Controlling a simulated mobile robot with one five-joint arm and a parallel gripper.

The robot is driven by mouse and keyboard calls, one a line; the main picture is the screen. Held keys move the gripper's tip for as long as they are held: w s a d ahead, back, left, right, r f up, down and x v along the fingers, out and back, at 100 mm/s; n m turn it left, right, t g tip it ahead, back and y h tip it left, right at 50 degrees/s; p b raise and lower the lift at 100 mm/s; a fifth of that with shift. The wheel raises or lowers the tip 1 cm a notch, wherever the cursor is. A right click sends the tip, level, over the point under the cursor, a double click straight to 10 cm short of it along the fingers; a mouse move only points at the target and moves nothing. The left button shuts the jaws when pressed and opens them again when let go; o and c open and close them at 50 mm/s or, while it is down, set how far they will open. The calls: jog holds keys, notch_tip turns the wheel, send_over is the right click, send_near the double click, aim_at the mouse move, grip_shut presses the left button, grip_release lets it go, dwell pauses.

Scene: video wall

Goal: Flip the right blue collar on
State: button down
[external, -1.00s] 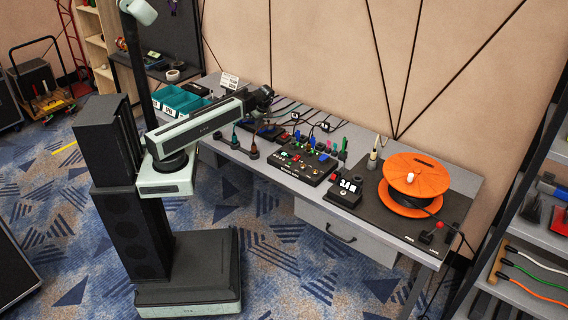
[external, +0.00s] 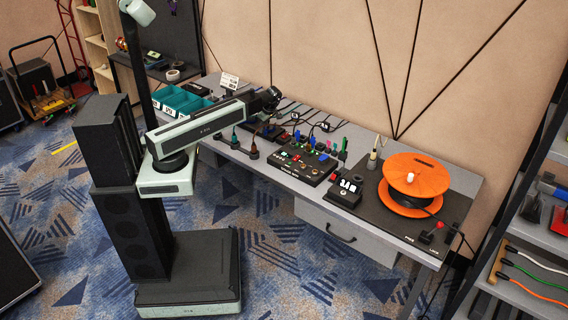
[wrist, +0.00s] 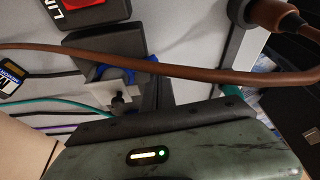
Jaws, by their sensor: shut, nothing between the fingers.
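My gripper (external: 270,98) is shut and empty at the end of the arm, over the left part of the bench. In the wrist view my gripper (wrist: 157,92) shows as dark fingers beyond its grey-green housing. A blue collar (wrist: 127,76) shows there, partly hidden behind a pale block and a black plug. The fingers are just to its right; I cannot tell whether they touch it.
A brown cable (wrist: 190,72) crosses the wrist view in front of the collar. A red switch (wrist: 82,3) is above. On the bench are an orange cable reel (external: 417,172), teal bins (external: 180,101) and several cables behind my gripper.

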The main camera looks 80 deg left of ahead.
jog(key=shift+s+a, duration=0.1)
jog(key=shift+a, duration=0.65)
jog(key=shift+s, duration=0.1)
jog(key=shift+s, duration=0.25)
jog(key=s, duration=0.1)
jog(key=s+a+r+p, duration=0.1)
jog(key=s, duration=0.1)
jog(key=shift+s+a+r, duration=0.1)
jog(key=w+p+v, duration=0.1)
jog(key=p+v, duration=0.7)
jog(key=v, duration=0.1)
jog(key=shift+a, duration=0.4)
